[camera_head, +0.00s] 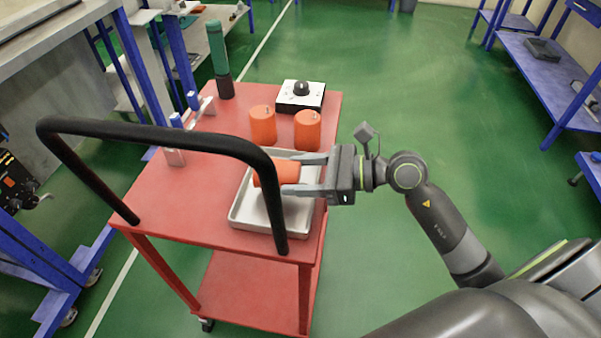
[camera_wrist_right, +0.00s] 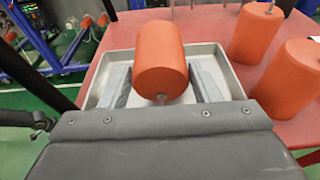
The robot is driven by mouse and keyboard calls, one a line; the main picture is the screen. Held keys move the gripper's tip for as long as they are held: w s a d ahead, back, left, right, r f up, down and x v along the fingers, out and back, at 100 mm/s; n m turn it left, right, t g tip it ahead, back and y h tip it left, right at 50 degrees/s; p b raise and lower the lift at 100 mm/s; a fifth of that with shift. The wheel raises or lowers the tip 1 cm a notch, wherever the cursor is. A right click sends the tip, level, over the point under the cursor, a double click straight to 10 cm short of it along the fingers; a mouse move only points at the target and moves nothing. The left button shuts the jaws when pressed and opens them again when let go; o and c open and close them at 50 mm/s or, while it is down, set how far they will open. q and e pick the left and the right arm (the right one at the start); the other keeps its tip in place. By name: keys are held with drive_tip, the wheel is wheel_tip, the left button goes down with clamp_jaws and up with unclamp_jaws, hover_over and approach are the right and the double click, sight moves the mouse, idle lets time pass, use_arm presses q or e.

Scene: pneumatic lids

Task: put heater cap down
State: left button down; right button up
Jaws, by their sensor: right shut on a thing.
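My right gripper (camera_head: 285,174) reaches in from the right and is shut on an orange cylindrical heater cap (camera_head: 272,175). The cap is tilted on its side between the two fingers. It also shows in the right wrist view (camera_wrist_right: 160,58), with a small metal pin at its near end. Cap and fingers are over the shallow metal tray (camera_head: 252,215) on the red cart. I cannot tell whether the cap touches the tray floor. The black cart handle hides part of the tray and cap. My left gripper is not in view.
Two more orange caps (camera_head: 262,126) (camera_head: 307,130) stand upright behind the tray. A white box with a black knob (camera_head: 300,95) and a green-and-black cylinder (camera_head: 220,60) are at the cart's far end. The black handle (camera_head: 160,137) arches over the cart's near side.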

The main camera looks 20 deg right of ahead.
drive_tip(key=shift+f+b, duration=0.3)
drive_tip(key=shift+f, duration=0.35)
drive_tip(key=o, duration=1)
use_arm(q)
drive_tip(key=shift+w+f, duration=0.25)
use_arm(e)
drive_tip(key=shift+r, duration=0.1)
